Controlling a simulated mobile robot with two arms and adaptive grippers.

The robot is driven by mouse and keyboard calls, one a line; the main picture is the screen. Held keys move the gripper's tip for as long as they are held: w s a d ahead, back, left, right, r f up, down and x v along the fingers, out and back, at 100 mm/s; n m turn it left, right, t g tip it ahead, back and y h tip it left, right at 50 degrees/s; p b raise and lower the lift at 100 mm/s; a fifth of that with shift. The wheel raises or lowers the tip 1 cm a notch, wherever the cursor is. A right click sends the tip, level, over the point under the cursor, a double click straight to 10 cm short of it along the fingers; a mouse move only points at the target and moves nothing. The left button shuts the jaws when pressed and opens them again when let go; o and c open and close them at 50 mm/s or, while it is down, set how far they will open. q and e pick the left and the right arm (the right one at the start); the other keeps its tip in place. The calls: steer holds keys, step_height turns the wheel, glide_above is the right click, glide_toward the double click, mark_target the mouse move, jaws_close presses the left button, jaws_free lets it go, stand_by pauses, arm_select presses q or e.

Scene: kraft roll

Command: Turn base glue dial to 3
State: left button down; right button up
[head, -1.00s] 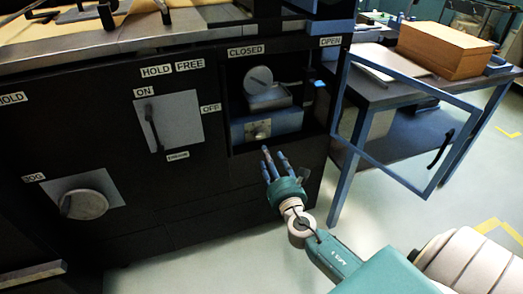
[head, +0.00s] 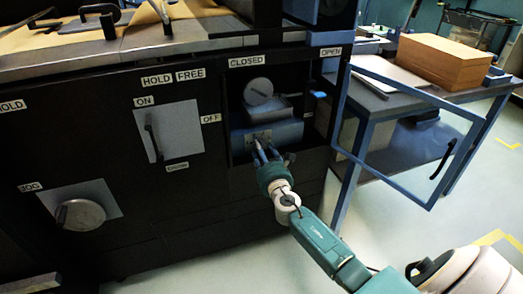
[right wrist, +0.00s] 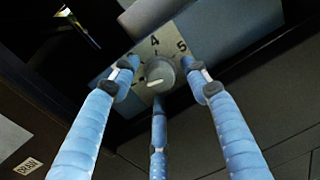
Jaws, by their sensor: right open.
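The small grey glue dial (right wrist: 160,73) sits on a plate marked 4 and 5 on the front of a blue unit inside the open cabinet bay; its other marks are partly covered. Its white pointer line points to the lower left. In the head view the dial's plate (head: 259,136) is partly behind my fingers. My right gripper (right wrist: 158,82) is open, with one finger left of the dial, one right and one below. I cannot tell whether they touch it. It also shows in the head view (head: 267,153). My left gripper is not in view.
A larger round knob (head: 259,91) sits above in the same bay. The blue-framed door (head: 388,160) stands open at right, before a table with a cardboard box (head: 444,61). A lever plate (head: 168,132) and a jog knob (head: 82,214) are at left.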

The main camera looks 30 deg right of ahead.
steer(key=shift+c, duration=0.5)
steer(key=c, duration=1.1)
steer(key=shift+o, duration=0.2)
steer(key=shift+m, duration=0.3)
steer(key=m, duration=0.6)
steer(key=shift+m+g+y+p, duration=0.3)
steer(key=shift+m, duration=1)
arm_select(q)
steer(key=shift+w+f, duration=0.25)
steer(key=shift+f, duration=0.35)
arm_select(e)
steer(key=shift+d, duration=0.1)
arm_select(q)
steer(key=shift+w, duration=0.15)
